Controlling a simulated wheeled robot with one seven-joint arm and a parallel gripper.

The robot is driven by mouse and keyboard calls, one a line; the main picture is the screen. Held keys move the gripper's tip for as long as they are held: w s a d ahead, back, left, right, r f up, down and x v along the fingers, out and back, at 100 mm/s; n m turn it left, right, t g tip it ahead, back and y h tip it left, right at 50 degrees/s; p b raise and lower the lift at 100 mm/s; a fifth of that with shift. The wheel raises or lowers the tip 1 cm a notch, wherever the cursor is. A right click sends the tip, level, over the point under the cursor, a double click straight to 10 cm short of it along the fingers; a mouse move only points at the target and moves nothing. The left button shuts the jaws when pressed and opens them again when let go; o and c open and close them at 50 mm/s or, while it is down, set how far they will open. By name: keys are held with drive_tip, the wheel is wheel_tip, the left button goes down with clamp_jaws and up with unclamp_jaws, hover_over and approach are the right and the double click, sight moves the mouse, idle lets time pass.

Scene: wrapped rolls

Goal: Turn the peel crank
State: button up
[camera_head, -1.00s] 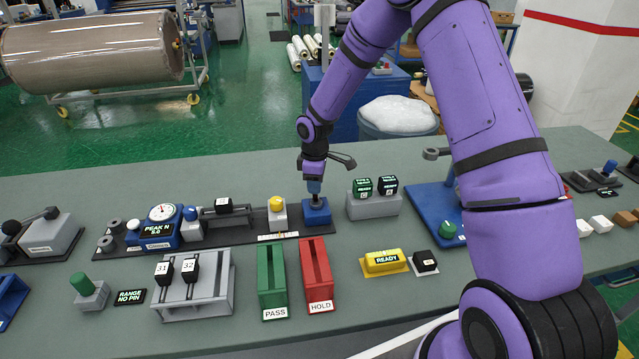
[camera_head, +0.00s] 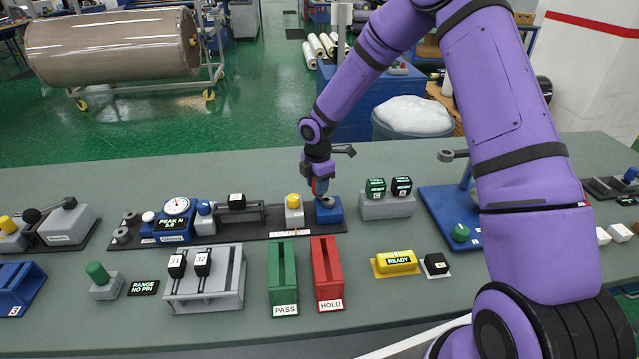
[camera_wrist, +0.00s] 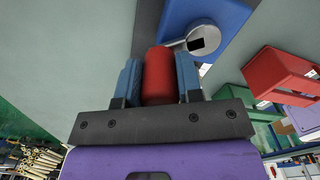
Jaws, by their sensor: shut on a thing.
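The peel crank has a red handle (camera_wrist: 160,75), a grey arm (camera_wrist: 190,42) and a blue block (camera_head: 329,210) at the right end of the dark tester rail. My gripper (camera_wrist: 161,76) is shut on the red handle, one blue finger on each side of it. In the head view my gripper (camera_head: 320,187) points down just over the block, and a bit of red shows beside its fingers. The grey arm runs from the handle to a hub on the block in the wrist view. The arm is mostly hidden in the head view.
On the same rail are a gauge unit reading PEAK N (camera_head: 172,228) and a yellow-topped post (camera_head: 293,212). Green PASS (camera_head: 284,280) and red HOLD (camera_head: 327,275) trays stand in front. A grey stand with two dark cubes (camera_head: 388,205) is close on the right.

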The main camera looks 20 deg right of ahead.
drive_tip(key=shift+a+n, duration=0.1)
drive_tip(key=shift+n, duration=0.2)
drive_tip(key=o, duration=0.9)
wheel_tip(320, 180, up, 11)
drive_tip(key=shift+f, duration=0.1)
idle(0.5)
